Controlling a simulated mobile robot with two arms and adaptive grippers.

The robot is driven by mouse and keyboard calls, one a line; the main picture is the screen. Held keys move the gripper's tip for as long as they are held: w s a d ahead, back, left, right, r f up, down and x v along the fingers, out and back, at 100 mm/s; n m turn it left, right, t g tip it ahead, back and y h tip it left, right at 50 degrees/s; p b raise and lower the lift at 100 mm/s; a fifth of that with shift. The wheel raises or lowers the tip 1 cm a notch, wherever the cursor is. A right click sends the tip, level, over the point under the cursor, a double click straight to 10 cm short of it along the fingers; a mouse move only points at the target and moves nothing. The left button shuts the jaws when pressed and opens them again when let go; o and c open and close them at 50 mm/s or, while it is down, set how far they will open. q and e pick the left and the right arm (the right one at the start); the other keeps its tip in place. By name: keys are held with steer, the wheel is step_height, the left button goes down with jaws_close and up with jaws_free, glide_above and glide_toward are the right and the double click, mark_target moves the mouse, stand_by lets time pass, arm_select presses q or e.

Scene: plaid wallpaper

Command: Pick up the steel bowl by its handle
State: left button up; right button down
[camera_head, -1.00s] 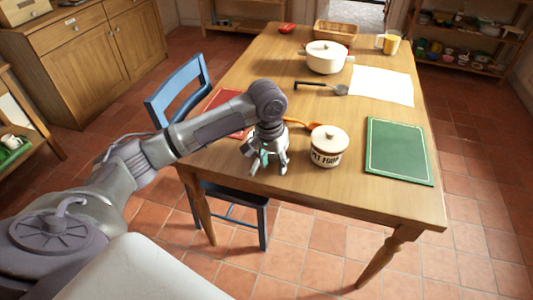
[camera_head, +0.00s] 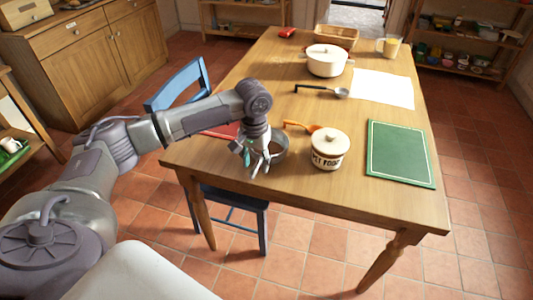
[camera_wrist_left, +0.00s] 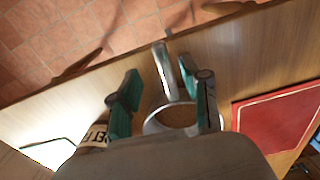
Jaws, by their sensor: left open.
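The steel bowl (camera_head: 279,146) stands on the table near its front edge, partly hidden behind my left gripper in the head view. In the left wrist view its round rim (camera_wrist_left: 152,123) shows beyond the gripper body, and its straight metal handle (camera_wrist_left: 163,72) points toward the table edge. My left gripper (camera_head: 259,162) is open and hangs low at the bowl's handle side. In the left wrist view the handle lies between the green-padded fingers of the gripper (camera_wrist_left: 159,74), with gaps visible on both sides. My right gripper is not in view.
The lidded pet food jar (camera_head: 328,153) stands close right of the bowl, with an orange utensil (camera_head: 299,125) behind. A red book or mat (camera_head: 222,131) lies to the left. A green board (camera_head: 399,153) lies at right; a blue chair (camera_head: 182,88) stands at the left side.

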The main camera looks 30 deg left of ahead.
mark_target(255, 167)
arm_select(q)
steer(key=f, duration=0.4)
steer(key=shift+w+a+f, duration=0.15)
steer(key=shift+a+f, duration=0.2)
jaws_close()
